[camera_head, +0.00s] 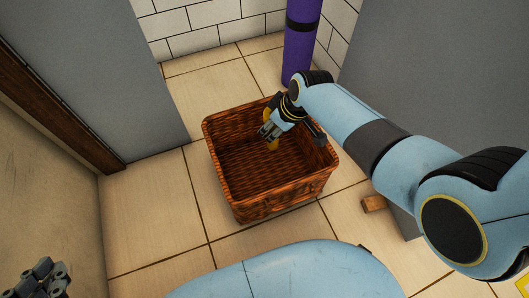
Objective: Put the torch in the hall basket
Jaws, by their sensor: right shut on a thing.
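The woven brown basket (228,181) stands upright on the tiled floor in the middle of the view, with its top open and its inside looking empty. My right gripper (268,134) is over the basket's back part, inside the rim as seen from above, and is shut on a small yellow thing, apparently the torch (271,144). Most of the torch is hidden by the fingers, and I cannot tell whether it touches the basket. My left gripper (42,280) is at the bottom left corner, partly cut off and far from the basket; its fingers do not show clearly enough to judge.
A purple cylinder with a dark band (301,45) stands upright behind the basket. A grey panel (95,70) is at the left and another (430,75) at the right. A small wooden block (374,203) is right of the basket. The floor left of the basket is clear.

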